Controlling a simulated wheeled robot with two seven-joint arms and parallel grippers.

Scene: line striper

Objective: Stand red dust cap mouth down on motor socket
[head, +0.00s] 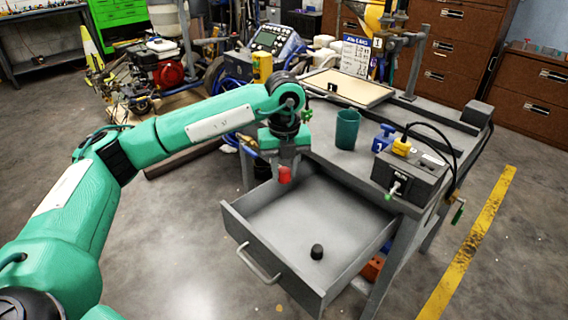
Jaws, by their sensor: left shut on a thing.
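My left gripper (285,165) reaches in from the left and points down above the open drawer. It is shut on the red dust cap (285,175), which shows just below the fingers, clear of the drawer floor. Which way the cap's mouth faces cannot be told. A dark grey motor box (418,178) sits on the right part of the grey bench, with a yellow plug (402,146) and a black cable at its back. Which part is the motor socket is too small to tell. My right gripper is not in view.
The grey drawer (262,211) is pulled out, with a small black cap (317,252) on its floor. A green cup (347,129) and a blue item (383,138) stand on the bench beside the motor box. A tan-topped tray (346,88) lies farther back.

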